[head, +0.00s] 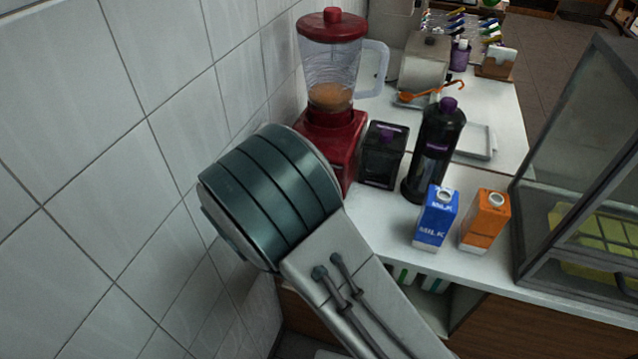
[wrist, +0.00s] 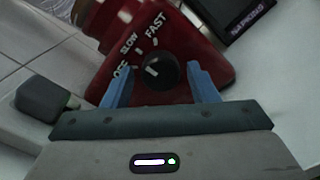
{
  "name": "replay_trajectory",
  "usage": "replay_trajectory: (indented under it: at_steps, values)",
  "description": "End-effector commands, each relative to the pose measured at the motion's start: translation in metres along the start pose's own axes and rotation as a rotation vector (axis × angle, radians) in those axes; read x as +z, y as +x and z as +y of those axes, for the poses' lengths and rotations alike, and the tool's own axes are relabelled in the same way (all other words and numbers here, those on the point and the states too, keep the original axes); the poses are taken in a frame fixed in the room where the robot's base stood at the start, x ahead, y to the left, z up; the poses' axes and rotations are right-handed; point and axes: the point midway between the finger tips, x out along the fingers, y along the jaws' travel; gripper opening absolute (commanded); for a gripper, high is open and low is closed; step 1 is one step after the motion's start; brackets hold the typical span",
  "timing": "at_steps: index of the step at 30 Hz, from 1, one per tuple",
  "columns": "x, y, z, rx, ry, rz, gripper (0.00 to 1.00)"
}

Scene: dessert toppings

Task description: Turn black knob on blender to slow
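The red blender (head: 340,135) stands against the tiled wall in the head view, with a clear jar, a red lid and orange contents. In the wrist view its red base (wrist: 185,50) fills the upper middle, with the words OFF, SLOW and FAST in an arc. The black knob (wrist: 157,74) is on this face; its white mark is visible, but I cannot tell which word it points at. My gripper (wrist: 159,68) is open, with one blue finger on each side of the knob and gaps between. In the head view my arm hides the gripper and knob.
A black box (head: 383,155), a dark bottle (head: 435,150), a blue milk carton (head: 436,218) and an orange carton (head: 484,221) stand right of the blender on the white counter (head: 385,215). A glass case (head: 590,170) is at the right. The tiled wall (head: 130,130) is close on the left.

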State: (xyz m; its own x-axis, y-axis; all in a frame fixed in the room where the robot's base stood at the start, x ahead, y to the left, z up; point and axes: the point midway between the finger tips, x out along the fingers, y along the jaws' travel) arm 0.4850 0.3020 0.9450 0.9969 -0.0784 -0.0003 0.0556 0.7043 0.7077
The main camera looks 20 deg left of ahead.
Motion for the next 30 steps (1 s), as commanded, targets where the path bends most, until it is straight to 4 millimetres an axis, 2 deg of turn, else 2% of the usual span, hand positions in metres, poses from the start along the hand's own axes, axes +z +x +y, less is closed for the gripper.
replay_trajectory:
  at_steps: [9,13,17,24,30]
  values:
    - [0.0,-0.001,0.0,0.0,-0.001,0.0,0.59]
    - [-0.001,-0.011,-0.001,0.001,0.0,0.001,0.59]
    - [-0.002,-0.035,-0.001,0.002,0.0,0.003,0.59]
    - [-0.002,-0.091,-0.001,0.002,0.001,0.005,0.59]
    - [-0.002,-0.125,0.0,0.002,0.0,0.003,0.59]
